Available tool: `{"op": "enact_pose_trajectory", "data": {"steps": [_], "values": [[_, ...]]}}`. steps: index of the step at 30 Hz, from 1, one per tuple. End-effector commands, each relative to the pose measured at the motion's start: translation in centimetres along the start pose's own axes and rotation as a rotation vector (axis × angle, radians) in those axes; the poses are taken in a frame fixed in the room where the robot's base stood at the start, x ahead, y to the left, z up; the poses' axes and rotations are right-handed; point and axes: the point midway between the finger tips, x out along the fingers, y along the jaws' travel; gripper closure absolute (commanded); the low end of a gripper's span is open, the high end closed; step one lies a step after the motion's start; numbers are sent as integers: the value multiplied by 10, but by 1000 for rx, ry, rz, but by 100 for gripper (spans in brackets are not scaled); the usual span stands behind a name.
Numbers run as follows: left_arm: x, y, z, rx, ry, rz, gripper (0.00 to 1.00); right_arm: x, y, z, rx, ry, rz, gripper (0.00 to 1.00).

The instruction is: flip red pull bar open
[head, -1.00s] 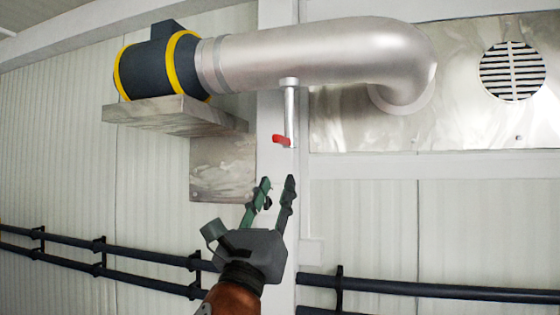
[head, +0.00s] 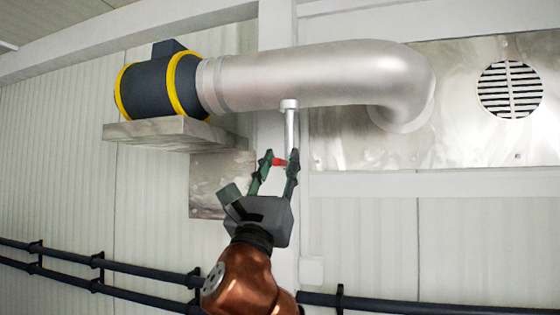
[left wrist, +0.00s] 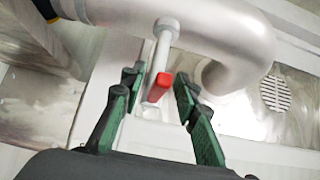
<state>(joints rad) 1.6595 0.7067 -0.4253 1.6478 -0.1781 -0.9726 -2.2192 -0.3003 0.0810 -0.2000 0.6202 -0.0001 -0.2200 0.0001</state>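The red pull bar (head: 279,161) is a small red handle at the lower end of a thin vertical metal pipe (head: 290,130) under the big silver duct. My left gripper (head: 280,157) is open, with its fingertips on either side of the red bar in the head view. In the left wrist view the red bar (left wrist: 159,87) shows between the two spread green-and-black fingers (left wrist: 156,80), apart from both. How far the bar lies ahead of the fingertips is hard to tell. My right gripper is in neither view.
The silver duct (head: 330,75) runs above, joined to a dark blower with yellow bands (head: 150,85) on a metal shelf (head: 160,132). A white post (head: 284,270) stands behind my gripper. Dark pipes (head: 120,265) run along the lower wall.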

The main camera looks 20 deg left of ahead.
Motion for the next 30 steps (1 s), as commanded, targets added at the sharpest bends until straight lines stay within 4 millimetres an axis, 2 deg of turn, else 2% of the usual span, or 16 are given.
{"op": "enact_pose_trajectory", "data": {"steps": [3,16,30], "values": [[0,0,0,0,0,0,71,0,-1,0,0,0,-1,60],[0,0,0,0,0,0,100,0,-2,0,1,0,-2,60],[-1,0,0,0,0,0,100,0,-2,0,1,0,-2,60]]}}
